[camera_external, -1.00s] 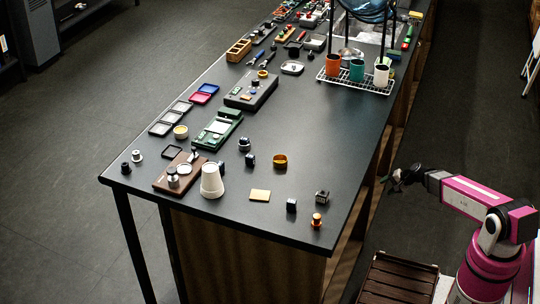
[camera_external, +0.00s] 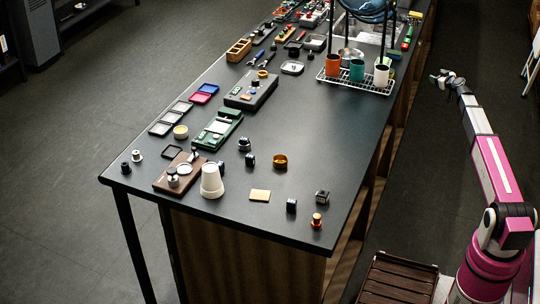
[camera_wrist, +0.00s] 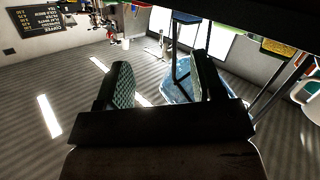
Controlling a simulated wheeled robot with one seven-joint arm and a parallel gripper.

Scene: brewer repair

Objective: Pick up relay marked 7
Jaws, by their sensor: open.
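Several small dark blocks that could be relays stand on the near part of the dark counter (camera_external: 265,120): one near the right edge (camera_external: 322,197), one left of it (camera_external: 291,206), and one farther left (camera_external: 250,160). Their markings are too small to read, so I cannot tell which is marked 7. My gripper (camera_external: 437,77) is raised to the right of the counter, over the floor and well apart from the blocks. In the wrist view my gripper (camera_wrist: 160,78) is open, with nothing between its fingers. No relay can be made out there.
A wire rack (camera_external: 352,84) with cups sits at the right edge. A slatted crate (camera_external: 398,280) is beside my base.

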